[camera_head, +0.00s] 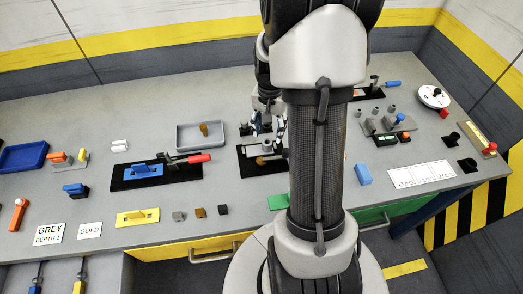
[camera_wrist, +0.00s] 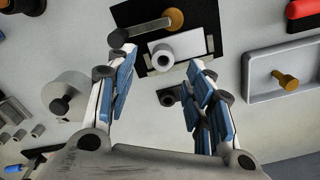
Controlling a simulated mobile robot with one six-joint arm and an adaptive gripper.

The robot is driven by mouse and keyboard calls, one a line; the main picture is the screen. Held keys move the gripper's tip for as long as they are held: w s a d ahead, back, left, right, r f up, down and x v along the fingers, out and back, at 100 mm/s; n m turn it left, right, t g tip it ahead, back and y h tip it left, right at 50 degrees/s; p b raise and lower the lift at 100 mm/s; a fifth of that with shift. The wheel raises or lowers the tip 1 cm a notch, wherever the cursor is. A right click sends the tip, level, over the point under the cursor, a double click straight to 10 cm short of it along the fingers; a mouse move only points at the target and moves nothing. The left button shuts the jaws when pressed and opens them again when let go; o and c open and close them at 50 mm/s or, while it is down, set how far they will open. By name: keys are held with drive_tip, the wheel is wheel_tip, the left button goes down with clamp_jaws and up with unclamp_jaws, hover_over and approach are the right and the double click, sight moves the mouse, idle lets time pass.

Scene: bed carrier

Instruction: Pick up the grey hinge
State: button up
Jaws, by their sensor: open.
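My gripper (camera_wrist: 160,88) is open and empty, pointing down at the bench with its two blue-padded fingers apart. It also shows in the head view (camera_head: 266,118), behind my arm and over the far side of a black plate. A small dark grey piece with a round end (camera_wrist: 170,96) lies between the fingers in the wrist view. It looks like the grey hinge, but I cannot tell for sure. In the head view my arm and gripper largely hide that spot. A small grey block (camera_head: 179,216) stands at the bench's front.
The black plate (camera_wrist: 220,20) carries a silver block with a grey cylinder (camera_wrist: 163,51) and a gold-knobbed lever (camera_wrist: 174,18), close to the fingers. A grey tray (camera_wrist: 262,92) with a gold peg stands to one side. A round grey part (camera_wrist: 66,95) stands on the other.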

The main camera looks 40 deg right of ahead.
sight(267, 140)
drive_tip(key=f+b, duration=0.1)
drive_tip(key=f, duration=0.3)
drive_tip(key=f+b, duration=0.1)
drive_tip(key=f, duration=0.1)
drive_tip(key=shift+w+f+b, duration=0.3)
drive_tip(key=shift+w+f, duration=0.1)
drive_tip(key=shift+r, duration=0.1)
drive_tip(key=shift+c, duration=0.4)
clamp_jaws()
